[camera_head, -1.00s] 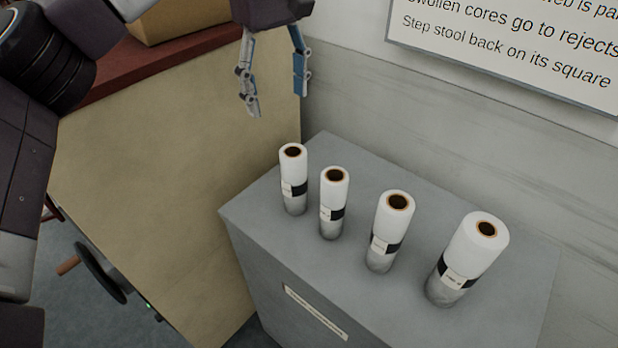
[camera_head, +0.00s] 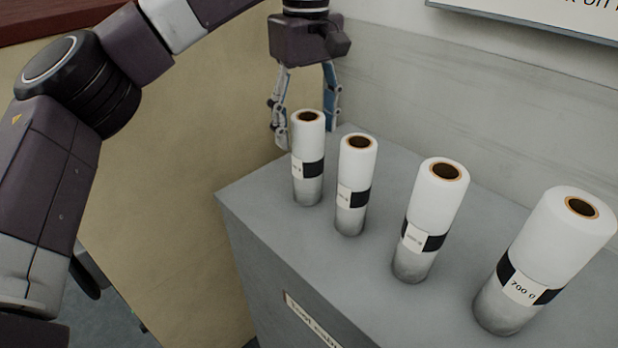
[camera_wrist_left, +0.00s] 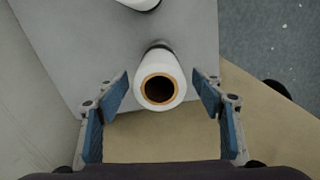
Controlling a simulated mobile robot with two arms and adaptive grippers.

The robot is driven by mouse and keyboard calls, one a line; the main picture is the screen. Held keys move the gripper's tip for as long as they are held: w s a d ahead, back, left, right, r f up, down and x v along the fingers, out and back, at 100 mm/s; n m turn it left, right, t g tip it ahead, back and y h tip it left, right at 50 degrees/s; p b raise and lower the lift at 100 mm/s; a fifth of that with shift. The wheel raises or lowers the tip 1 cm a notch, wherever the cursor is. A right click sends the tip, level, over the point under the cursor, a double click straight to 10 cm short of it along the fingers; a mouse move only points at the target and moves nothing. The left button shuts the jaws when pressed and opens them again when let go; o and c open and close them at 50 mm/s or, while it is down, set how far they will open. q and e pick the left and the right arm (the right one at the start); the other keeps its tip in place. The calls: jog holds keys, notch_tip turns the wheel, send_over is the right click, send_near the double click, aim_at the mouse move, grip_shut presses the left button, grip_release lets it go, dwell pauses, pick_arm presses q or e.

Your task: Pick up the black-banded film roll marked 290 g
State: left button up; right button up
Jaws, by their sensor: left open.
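Several white film rolls with black bands stand upright in a row. The far-left one (camera_head: 308,178) also shows in the left wrist view (camera_wrist_left: 160,108), with its brown core facing the camera. The second roll (camera_head: 354,200), third roll (camera_head: 428,240) and right-hand roll (camera_head: 545,250) get larger to the right. The right-hand label reads 700 g; the other labels are too small or turned to read, so I cannot tell which is 290 g. My left gripper (camera_head: 305,137) is open, its fingers on either side of the far-left roll's upper part, with gaps visible in the wrist view.
The rolls stand on a grey cabinet top (camera_head: 270,212) with a label on its front (camera_head: 312,322). A grey wall (camera_head: 440,115) rises behind, with a sign (camera_head: 540,18) on it. A tan panel (camera_head: 185,190) stands left of the cabinet. The rolls have narrow gaps between them.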

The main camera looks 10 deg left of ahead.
aim_at(308, 163)
pick_arm(q)
notch_tip(308, 163, down, 8)
jog(key=shift+s+d+f+p, duration=0.1)
jog(key=shift+d+p, duration=0.05)
jog(key=shift+p, duration=0.35)
jog(key=c, duration=1.4)
jog(key=shift+c, duration=0.5)
